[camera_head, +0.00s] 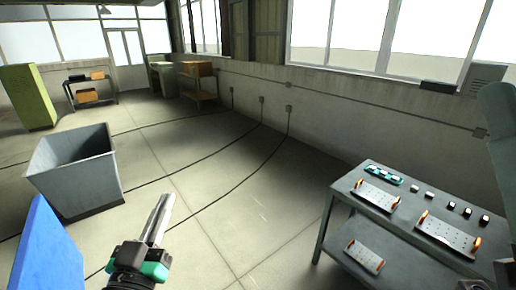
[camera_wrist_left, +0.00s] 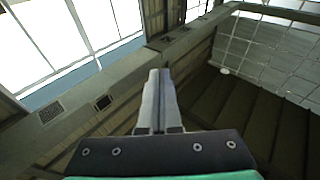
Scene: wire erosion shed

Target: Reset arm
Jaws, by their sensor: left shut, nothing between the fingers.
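My left gripper (camera_head: 164,206) comes up from the bottom of the head view, with a black and green body and grey fingers. Its fingers are shut with nothing between them, pointing up and slightly right. It is in free air over the floor, apart from every object. In the left wrist view the closed fingers (camera_wrist_left: 157,76) point toward the windows and roof. My right gripper is not visible in either view.
A grey bin (camera_head: 72,172) stands at the left, with a blue panel (camera_head: 48,255) in front of it. A grey workbench (camera_head: 343,186) at the right holds plates with orange handles and several small blocks. A green cabinet (camera_head: 28,97) stands far left.

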